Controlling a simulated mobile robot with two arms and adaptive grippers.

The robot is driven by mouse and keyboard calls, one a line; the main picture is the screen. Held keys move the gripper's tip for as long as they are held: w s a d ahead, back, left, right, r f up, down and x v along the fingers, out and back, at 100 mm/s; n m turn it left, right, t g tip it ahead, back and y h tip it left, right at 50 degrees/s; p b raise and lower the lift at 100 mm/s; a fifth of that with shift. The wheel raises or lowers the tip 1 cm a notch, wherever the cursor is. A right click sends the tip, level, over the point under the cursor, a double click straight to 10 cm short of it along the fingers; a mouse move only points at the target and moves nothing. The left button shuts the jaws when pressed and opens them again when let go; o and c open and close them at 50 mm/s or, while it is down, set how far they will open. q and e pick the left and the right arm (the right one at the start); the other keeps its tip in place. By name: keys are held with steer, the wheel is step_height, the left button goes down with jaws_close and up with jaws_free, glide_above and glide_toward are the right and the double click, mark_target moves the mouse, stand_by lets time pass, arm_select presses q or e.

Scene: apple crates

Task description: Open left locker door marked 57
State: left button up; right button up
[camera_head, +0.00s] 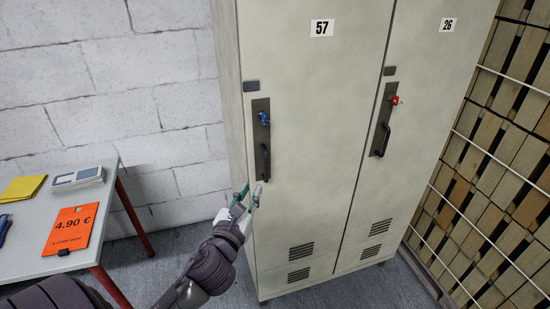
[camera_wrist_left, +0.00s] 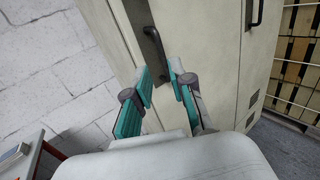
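The left locker door marked 57 (camera_head: 318,120) is closed in the head view. It has a dark plate with a blue key (camera_head: 264,118) in its lock and a black handle (camera_head: 265,161) below. My left gripper (camera_head: 248,194) is open and empty, just below and left of that handle. In the left wrist view my left gripper (camera_wrist_left: 162,82) has its two fingers apart. The black handle (camera_wrist_left: 153,42) stands beyond the fingertips, with a gap between. My right gripper is not in view.
The right locker door marked 26 (camera_head: 420,100) is closed, with a red key (camera_head: 396,100) and a black handle. A table (camera_head: 30,240) with an orange price sign (camera_head: 72,228) stands at left. Stacked wooden crates (camera_head: 490,190) are at right. Floor is free before the lockers.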

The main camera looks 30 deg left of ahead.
mark_target(265, 163)
arm_select(q)
steer(key=p+x, duration=0.2)
steer(key=x, duration=1)
steer(key=shift+w+a+f, duration=0.1)
steer(key=shift+w+a, duration=0.1)
steer(key=shift+w, duration=0.5)
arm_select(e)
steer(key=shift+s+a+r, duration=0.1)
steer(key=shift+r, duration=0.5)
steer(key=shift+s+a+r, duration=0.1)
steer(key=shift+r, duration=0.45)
arm_select(q)
steer(key=shift+c, duration=0.4)
jaws_close()
